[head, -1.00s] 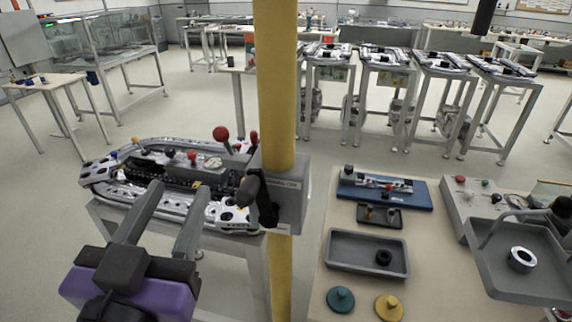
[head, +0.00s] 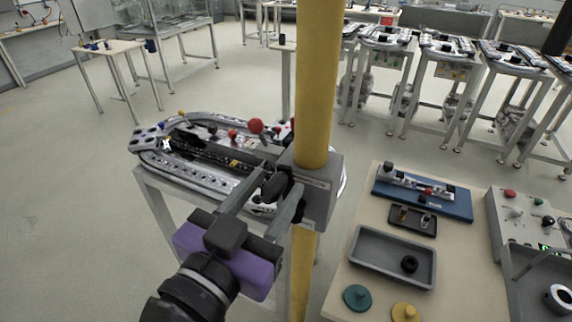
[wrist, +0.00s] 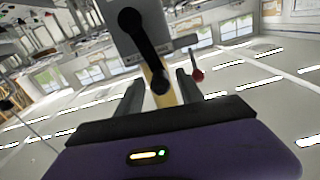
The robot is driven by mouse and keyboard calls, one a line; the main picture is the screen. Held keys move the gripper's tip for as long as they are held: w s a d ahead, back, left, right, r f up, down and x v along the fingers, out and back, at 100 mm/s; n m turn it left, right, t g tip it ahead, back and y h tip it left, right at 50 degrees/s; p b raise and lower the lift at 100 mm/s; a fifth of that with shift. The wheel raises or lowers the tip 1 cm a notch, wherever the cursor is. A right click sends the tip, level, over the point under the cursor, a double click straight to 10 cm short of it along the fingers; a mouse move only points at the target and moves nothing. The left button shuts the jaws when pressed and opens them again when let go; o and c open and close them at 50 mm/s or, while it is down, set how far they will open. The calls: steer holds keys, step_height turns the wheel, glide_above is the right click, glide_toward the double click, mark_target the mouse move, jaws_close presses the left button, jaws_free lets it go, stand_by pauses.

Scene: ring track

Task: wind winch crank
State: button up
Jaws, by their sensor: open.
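The winch is a grey box (head: 322,204) fixed to a yellow post (head: 315,80). Its black crank (head: 275,184) is on the side facing my gripper. My gripper (head: 280,182), with a purple body, is open with its two grey fingers reaching to the crank. In the wrist view the crank arm (wrist: 145,42) slants down from the winch box (wrist: 175,28), and its knob (wrist: 160,82) appears between the two fingers. I cannot tell whether either finger touches it.
A ring track (head: 190,165) on a stand lies behind my gripper, with a red ball lever (head: 256,126) close to the post. At right a bench (head: 375,270) holds a grey tray (head: 360,268), a blue board (head: 460,204) and a control box.

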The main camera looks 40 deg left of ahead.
mark_target(285, 174)
steer(key=shift+p+x, duration=0.45)
steer(key=shift+x, duration=1.75)
steer(key=shift+c, duration=0.3)
jaws_close()
